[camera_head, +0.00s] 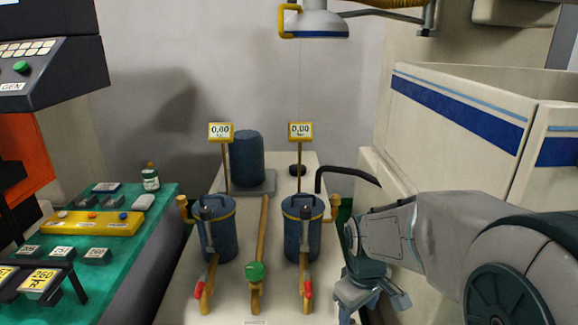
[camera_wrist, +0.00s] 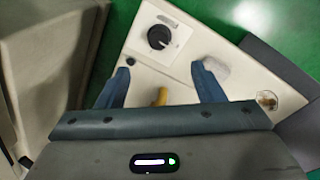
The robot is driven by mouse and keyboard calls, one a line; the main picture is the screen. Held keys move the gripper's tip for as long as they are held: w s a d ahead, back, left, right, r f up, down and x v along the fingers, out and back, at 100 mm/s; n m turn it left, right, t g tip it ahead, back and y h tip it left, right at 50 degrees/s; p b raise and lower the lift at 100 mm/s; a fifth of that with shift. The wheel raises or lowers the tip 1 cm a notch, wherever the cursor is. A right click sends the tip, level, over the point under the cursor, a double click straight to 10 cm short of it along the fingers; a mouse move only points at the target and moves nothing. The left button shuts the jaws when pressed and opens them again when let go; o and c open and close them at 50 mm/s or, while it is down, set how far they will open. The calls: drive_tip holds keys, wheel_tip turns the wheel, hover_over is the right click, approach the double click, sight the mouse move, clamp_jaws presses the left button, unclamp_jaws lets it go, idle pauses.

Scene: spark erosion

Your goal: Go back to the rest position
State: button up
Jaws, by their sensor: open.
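My gripper (camera_head: 371,305) hangs low at the right end of the pale bench in the head view, its arm reaching in from the right edge. In the wrist view its two blue fingers (camera_wrist: 160,87) stand wide apart with nothing held between them. Beyond the fingers is a pale panel (camera_wrist: 135,50) with a black knob (camera_wrist: 160,37). A short yellow piece (camera_wrist: 160,96) shows between the fingers, farther off. I cannot tell from the head view how near the fingertips are to the panel.
Two blue canisters (camera_head: 217,230) (camera_head: 301,235) with yellow pipes and red-handled valves stand on the bench (camera_head: 185,300), left of my gripper. A large white cabinet (camera_head: 450,150) rises behind my arm. A teal table (camera_head: 110,255) with small items is at left. A lamp (camera_head: 318,22) hangs above.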

drive_tip(key=s+r+m+t+p, duration=0.2)
drive_tip(key=s+r+m, duration=0.4)
drive_tip(key=s+r, duration=0.3)
drive_tip(key=shift+s+m+p, duration=0.4)
drive_tip(key=shift+s+p, duration=0.15)
drive_tip(key=shift+s, duration=0.15)
drive_tip(key=shift+a, duration=0.15)
